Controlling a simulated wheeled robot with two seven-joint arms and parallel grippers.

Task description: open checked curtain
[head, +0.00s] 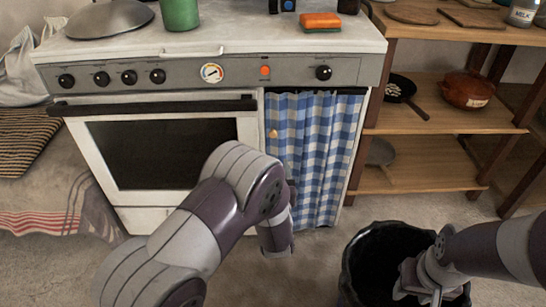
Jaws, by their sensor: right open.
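The blue-and-white checked curtain (318,150) hangs from a rail under the right part of the stove top and covers the opening there. It looks closed across nearly the full width. A small wooden knob (273,133) shows at its upper left edge. My left arm reaches up in front of the stove and hides the curtain's lower left part; no left gripper fingers can be seen. My right gripper (424,291) is at the lower right, over the black bin, apart from the curtain. It is open, and I see nothing between its fingers.
The stove (160,75) has a closed oven door left of the curtain. A black bin (362,265) stands on the floor at lower right. Wooden shelves (440,115) with a pan and a brown pot stand to the right. A striped cloth (35,135) lies at left.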

